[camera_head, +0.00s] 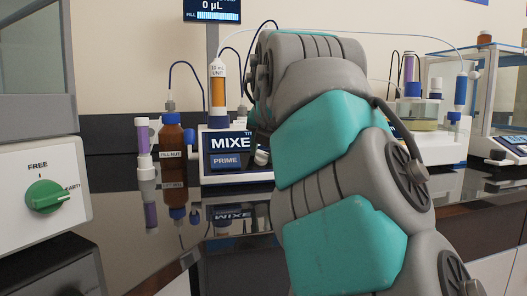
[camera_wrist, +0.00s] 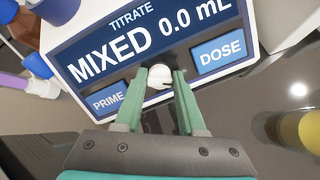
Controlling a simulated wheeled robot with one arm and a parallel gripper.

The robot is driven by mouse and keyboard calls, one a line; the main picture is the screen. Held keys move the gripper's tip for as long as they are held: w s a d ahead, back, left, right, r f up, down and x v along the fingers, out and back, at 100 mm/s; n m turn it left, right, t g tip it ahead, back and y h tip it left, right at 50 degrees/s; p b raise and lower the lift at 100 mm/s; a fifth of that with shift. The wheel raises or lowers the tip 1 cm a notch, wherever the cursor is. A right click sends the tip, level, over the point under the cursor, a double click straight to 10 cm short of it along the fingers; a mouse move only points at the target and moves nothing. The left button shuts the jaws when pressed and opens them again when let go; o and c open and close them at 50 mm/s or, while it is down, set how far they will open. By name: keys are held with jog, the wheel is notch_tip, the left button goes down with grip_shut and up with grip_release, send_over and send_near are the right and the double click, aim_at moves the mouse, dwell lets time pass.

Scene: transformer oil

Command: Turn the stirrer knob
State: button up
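The titrator (camera_head: 228,146) has a dark blue panel reading MIXED 0.0 mL, with PRIME and DOSE buttons; the panel (camera_wrist: 150,45) fills the top of the wrist view. A small white round knob (camera_wrist: 158,77) sits low on the panel between the two buttons. It shows as a pale bit beside my arm in the head view (camera_head: 262,157). My gripper (camera_wrist: 161,76) has its two green fingers on either side of the knob, tips very close to its sides. Whether they press on it I cannot tell. My arm hides the gripper in the head view.
A brown bottle (camera_head: 172,138) and a white-and-purple tube (camera_head: 143,138) stand left of the titrator. A white box with a green dial (camera_head: 46,196) is at the far left. A glass vessel (camera_head: 420,113) stands behind my arm at right. The dark glossy counter is clear in front.

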grip_shut()
jog(key=shift+s+a+p, duration=0.1)
jog(key=shift+p, duration=0.6)
jog(key=shift+a+f+n, duration=0.15)
jog(key=shift+f+n, duration=0.05)
jog(key=shift+n, duration=0.2)
jog(key=shift+p, duration=0.5)
